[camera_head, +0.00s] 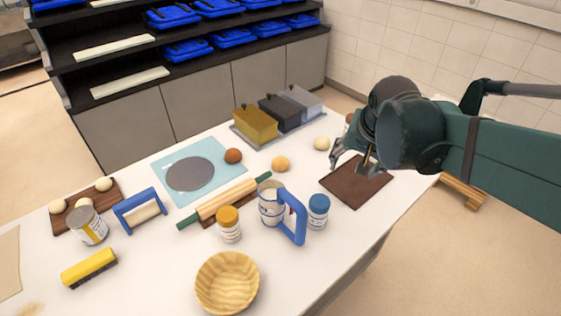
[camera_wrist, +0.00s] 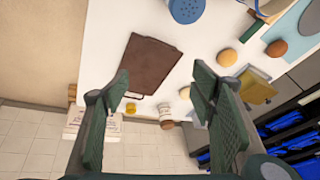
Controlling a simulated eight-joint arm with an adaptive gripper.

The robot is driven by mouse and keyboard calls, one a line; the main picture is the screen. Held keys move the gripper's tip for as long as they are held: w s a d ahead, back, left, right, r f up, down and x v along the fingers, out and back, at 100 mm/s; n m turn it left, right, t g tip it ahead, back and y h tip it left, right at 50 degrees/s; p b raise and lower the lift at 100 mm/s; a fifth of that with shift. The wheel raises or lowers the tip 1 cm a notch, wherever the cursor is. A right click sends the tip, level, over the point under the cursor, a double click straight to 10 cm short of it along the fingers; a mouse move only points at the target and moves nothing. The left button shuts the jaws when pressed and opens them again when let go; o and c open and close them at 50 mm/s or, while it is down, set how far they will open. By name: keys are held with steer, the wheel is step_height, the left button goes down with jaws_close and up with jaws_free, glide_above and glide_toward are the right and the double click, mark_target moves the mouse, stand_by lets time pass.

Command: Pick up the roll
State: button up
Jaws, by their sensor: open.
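Several round pieces that could be the roll lie on the white table. A brown roll (camera_head: 233,156) sits at the edge of the light blue mat, a golden roll (camera_head: 280,163) lies to its right, and a pale roll (camera_head: 321,143) is closest to my gripper. My gripper (camera_head: 352,160) is open and empty above the dark brown board (camera_head: 352,188), right of the pale roll.
Yellow, black and grey lidded boxes (camera_head: 278,115) stand behind the rolls. A rolling pin (camera_head: 222,200), blue-handled jug (camera_head: 271,205), blue-lidded jar (camera_head: 318,212) and wooden bowl (camera_head: 227,284) are nearer. More pale balls lie on a wooden board (camera_head: 70,221) at left.

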steer(key=w+a+m+g+p, duration=0.1)
steer(key=w+a+m+p, duration=0.15)
steer(key=w+a, duration=0.4)
steer(key=m+g+h+p, duration=0.1)
steer(key=m+g+p, duration=0.2)
steer(key=m+p, duration=0.35)
glide_above(280, 159)
steer(key=p, duration=0.2)
steer(key=f, duration=0.4)
steer(key=f+n, duration=0.1)
steer(key=f, duration=0.3)
steer(key=f+n, duration=0.1)
steer(key=f, duration=0.3)
steer(key=shift+s+d+f, duration=0.2)
steer(key=shift+s+f, duration=0.1)
steer(key=shift+w+a+f, duration=0.15)
steer(key=shift+a+f, duration=0.35)
steer(key=shift+f, duration=0.15)
steer(key=shift+f, duration=0.1)
steer(key=shift+w+d+f, duration=0.1)
steer(key=shift+d+f, duration=0.05)
steer(key=shift+f, duration=1.05)
steer(key=shift+f, duration=0.15)
steer(key=shift+w+d+f, duration=0.15)
steer(key=shift+f, duration=2.3)
